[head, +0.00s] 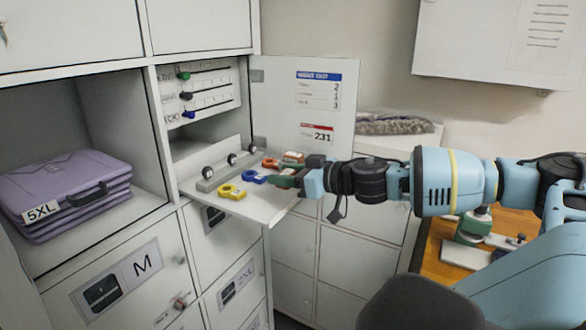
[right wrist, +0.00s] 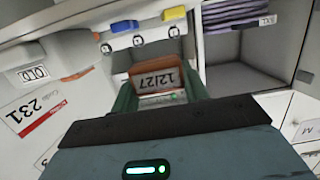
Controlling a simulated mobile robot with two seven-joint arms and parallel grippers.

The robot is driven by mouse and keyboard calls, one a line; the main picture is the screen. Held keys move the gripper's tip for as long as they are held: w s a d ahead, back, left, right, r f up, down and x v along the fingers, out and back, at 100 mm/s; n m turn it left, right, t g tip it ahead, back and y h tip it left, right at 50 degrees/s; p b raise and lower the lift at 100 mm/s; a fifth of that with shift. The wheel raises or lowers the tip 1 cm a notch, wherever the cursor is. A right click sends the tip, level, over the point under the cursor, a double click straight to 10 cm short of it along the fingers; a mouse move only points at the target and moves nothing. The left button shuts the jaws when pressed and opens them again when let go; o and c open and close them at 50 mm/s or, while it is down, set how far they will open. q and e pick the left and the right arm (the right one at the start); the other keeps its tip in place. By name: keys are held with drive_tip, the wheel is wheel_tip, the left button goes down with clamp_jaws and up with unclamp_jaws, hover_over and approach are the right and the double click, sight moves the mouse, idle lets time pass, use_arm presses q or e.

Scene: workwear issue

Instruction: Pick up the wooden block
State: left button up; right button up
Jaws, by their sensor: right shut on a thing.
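My right gripper (head: 288,174) reaches in from the right over the pull-out shelf (head: 248,204) of the open locker. In the right wrist view its two dark green fingers (right wrist: 158,98) are closed on the sides of the wooden block (right wrist: 142,70). The block is orange-brown with a grey face marked 12/27. In the head view the gripper hides much of that spot, and I cannot tell whether the block touches the shelf. My left gripper is not in view.
A yellow tag (head: 232,192), a blue tag (head: 254,177) and a red tag (head: 270,163) lie on the shelf. The open door (head: 280,105) stands behind it. A wooden bench (head: 436,250) stands at right.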

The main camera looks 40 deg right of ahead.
drive_tip(key=shift+s+a+f, duration=0.1)
drive_tip(key=shift+s+f, duration=0.1)
drive_tip(key=shift+f, duration=0.25)
drive_tip(key=shift+s+a, duration=0.1)
drive_tip(key=shift+s, duration=0.5)
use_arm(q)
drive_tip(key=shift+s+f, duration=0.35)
use_arm(e)
drive_tip(key=s+a, duration=0.2)
drive_tip(key=s, duration=0.6)
drive_tip(key=shift+r, duration=0.3)
drive_tip(key=shift+s+d, duration=0.1)
